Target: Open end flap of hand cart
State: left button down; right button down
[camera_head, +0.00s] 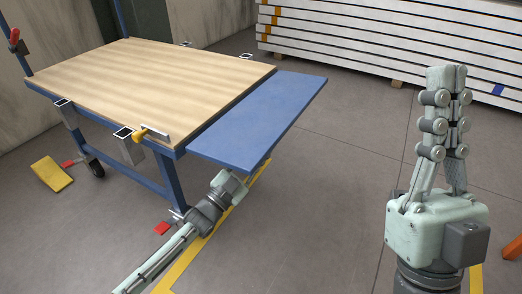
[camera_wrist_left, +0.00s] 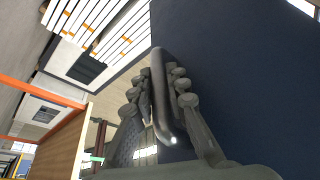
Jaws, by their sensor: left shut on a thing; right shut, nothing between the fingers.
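The hand cart has a wooden deck (camera_head: 150,80) on a blue frame. Its blue end flap (camera_head: 258,118) stands out from the right end, roughly level with the deck. My left gripper (camera_head: 238,182) is beneath the flap's near side, its fingertips hidden by the flap in the head view. In the left wrist view, the fingers of my left gripper (camera_wrist_left: 161,78) are closed on a dark bar-shaped handle (camera_wrist_left: 158,100) beside the dark blue flap surface (camera_wrist_left: 245,80). My right gripper (camera_head: 446,80) points up, shut and empty, well right of the cart.
A yellow wheel chock or pedal (camera_head: 52,173) lies left of a caster. A stack of white panels (camera_head: 400,45) stands at the back. The floor between flap and right arm is clear.

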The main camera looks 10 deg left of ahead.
pick_arm(q)
jog(key=shift+r, duration=0.15)
jog(key=c, duration=1.5)
grip_release()
jog(key=shift+s+a+f, duration=0.2)
jog(key=shift+s+f, duration=0.05)
jog(key=shift+s, duration=0.05)
jog(key=v, duration=1.1)
jog(key=shift+s, duration=0.1)
